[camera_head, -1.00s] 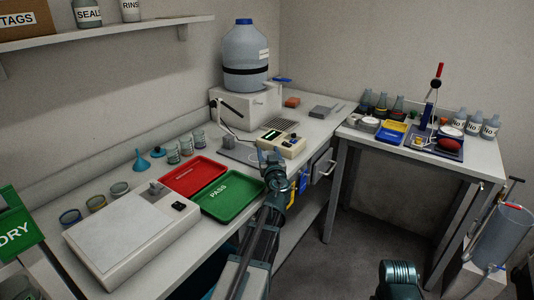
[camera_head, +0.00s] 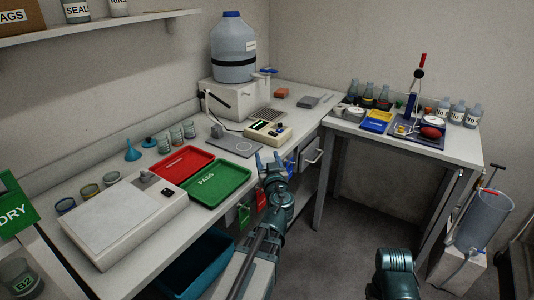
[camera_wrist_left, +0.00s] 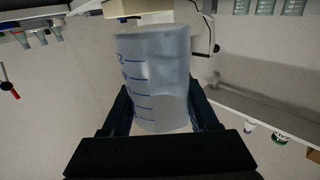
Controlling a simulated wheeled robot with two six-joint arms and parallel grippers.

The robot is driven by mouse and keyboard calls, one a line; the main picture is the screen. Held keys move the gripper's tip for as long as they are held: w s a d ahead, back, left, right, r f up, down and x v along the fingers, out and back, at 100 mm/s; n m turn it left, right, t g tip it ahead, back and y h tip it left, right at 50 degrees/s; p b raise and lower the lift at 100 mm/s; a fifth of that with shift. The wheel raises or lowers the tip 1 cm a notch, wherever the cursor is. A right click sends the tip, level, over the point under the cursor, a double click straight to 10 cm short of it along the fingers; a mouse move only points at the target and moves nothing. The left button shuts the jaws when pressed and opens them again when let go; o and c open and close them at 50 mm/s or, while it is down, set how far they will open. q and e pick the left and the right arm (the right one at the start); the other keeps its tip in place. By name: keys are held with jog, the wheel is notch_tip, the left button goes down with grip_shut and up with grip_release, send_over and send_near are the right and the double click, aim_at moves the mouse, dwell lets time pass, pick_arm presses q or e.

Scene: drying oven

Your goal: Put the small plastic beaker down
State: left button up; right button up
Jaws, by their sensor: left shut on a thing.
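The small plastic beaker (camera_wrist_left: 155,75) is a translucent, pale blue-grey cup with blue graduation marks. In the left wrist view it sits between the two dark fingers of my left gripper (camera_wrist_left: 160,102), which is shut on it. In the head view my left gripper (camera_head: 270,162) is in front of the bench's front edge, right of the green PASS tray (camera_head: 217,184). The beaker is too faint to make out clearly there.
On the bench stand a red tray (camera_head: 181,163), a white flat instrument (camera_head: 124,219), a grey hotplate-like pad (camera_head: 234,146) and a control box (camera_head: 268,132). Small glass beakers line the wall. A blue bin (camera_head: 196,265) is below. The side table (camera_head: 455,146) is crowded.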

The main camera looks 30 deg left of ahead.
pick_arm(q)
jog(key=shift+v, duration=0.85)
pick_arm(e)
jog(key=shift+s+d+r, duration=0.1)
jog(key=shift+s+d, duration=0.05)
jog(key=shift+d, duration=0.25)
pick_arm(q)
jog(key=shift+w+d+r, duration=0.1)
jog(key=shift+r, duration=0.05)
notch_tip(320, 180, up, 14)
jog(key=p, duration=1.3)
jog(key=shift+p, duration=0.4)
pick_arm(e)
notch_tip(320, 180, up, 14)
pick_arm(q)
jog(key=shift+f, duration=0.25)
pick_arm(e)
jog(key=shift+f, duration=0.2)
